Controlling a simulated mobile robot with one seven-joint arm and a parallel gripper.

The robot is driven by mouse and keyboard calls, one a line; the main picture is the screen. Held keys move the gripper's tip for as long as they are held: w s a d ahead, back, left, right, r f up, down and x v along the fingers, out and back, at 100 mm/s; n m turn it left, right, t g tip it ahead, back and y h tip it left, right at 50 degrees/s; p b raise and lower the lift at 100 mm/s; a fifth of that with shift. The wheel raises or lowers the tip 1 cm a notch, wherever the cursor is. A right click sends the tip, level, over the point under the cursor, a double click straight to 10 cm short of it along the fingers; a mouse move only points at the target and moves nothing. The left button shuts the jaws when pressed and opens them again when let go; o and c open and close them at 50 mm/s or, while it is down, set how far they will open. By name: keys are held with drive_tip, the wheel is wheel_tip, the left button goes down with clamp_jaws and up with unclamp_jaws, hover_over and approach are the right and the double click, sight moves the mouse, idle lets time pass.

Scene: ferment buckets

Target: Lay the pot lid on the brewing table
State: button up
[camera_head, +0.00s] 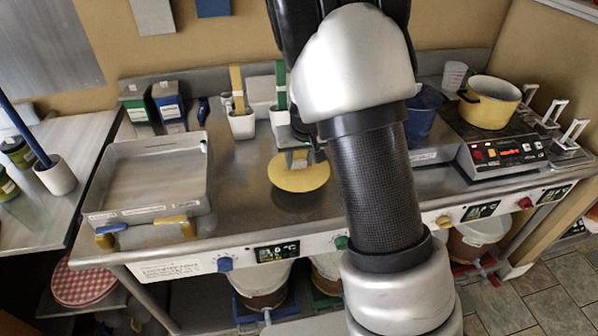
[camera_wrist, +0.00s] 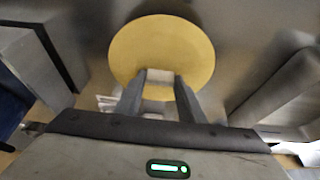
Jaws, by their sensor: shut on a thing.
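The pot lid is a round yellow disc (camera_head: 305,177) with a pale knob, seen over the middle of the steel brewing table (camera_head: 240,215). My gripper (camera_head: 297,160) is above the lid, with its fingers at the knob. In the wrist view the lid (camera_wrist: 162,48) lies beyond the two fingers (camera_wrist: 158,88), which are shut on its knob. A dark shadow shows below the lid on the table, so the lid appears held a little above the surface. The yellow pot (camera_head: 488,103) stands uncovered on the hot plate at the right.
A steel tray (camera_head: 150,180) with blue and yellow handles stands left of the lid. White holders (camera_head: 241,124) with green and yellow tools stand behind it. A blue jug (camera_head: 424,112) is right of my arm, near the hot plate (camera_head: 492,146). Bare table surrounds the lid.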

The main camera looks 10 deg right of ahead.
sight(299, 170)
drive_tip(key=shift+f+b, duration=0.3)
drive_tip(key=shift+f, duration=1.55)
drive_tip(key=shift+f, duration=0.1)
drive_tip(key=shift+f, duration=0.15)
drive_tip(key=o, duration=1.1)
